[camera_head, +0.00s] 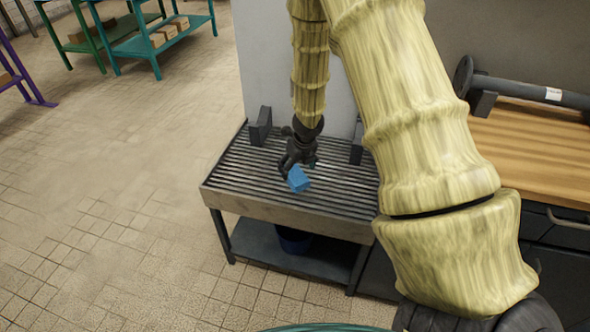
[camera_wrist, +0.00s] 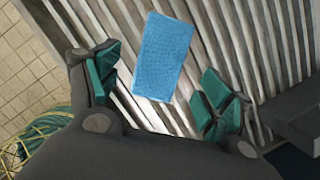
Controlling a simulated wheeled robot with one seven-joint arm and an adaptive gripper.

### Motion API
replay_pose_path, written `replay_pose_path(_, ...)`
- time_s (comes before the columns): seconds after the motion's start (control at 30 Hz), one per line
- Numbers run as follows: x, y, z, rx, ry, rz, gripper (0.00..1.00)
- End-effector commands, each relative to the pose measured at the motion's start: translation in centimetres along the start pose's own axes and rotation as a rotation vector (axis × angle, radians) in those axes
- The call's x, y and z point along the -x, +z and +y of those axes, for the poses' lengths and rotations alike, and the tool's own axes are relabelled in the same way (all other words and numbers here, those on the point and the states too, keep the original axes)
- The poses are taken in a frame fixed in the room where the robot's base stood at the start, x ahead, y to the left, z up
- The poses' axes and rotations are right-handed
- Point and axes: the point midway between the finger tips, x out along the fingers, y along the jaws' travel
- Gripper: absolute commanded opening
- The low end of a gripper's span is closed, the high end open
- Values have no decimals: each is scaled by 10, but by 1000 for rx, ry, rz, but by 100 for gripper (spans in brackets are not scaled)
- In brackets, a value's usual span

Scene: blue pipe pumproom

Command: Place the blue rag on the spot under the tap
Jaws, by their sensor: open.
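The blue rag (camera_head: 298,179) is a small blue rectangle at the slatted grey bench top (camera_head: 235,180) in the head view. It also shows in the wrist view (camera_wrist: 162,55), seen against the slats, just beyond and between my fingertips. My gripper (camera_head: 300,163) is over the bench, close to the rag; its teal-padded fingers stand apart in the wrist view (camera_wrist: 161,86). The rag is not pinched between the pads. Whether the fingers touch it, I cannot tell. I cannot make out a tap or a marked spot in either view.
Dark upright brackets (camera_head: 260,127) stand at the bench's back edge, near a pale wall. A dark blue container (camera_head: 293,239) sits on the shelf below. A wooden worktop (camera_head: 530,150) carrying a dark pipe (camera_head: 525,91) is at right.

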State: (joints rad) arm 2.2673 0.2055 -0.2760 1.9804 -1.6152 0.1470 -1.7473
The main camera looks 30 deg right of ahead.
Motion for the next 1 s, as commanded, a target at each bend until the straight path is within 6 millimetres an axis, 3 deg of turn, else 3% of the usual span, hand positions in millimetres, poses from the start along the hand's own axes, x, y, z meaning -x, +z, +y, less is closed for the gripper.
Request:
replay_pose_path(0.03, 14, 2, 0, 3, -2, -1, 80)
replay_pose_path(0.2, 43, 1, 0, 2, -1, -1, 80)
replay_pose_path(0.53, 72, -1, 1, -2, 0, 2, 80)
replay_pose_path(0.67, 63, -15, 13, -96, 23, 21, 80)
replay_pose_path(0.77, 42, -42, 34, -288, 58, 59, 80)
replay_pose_path(1.0, -11, -131, 102, -979, 108, 193, 80)
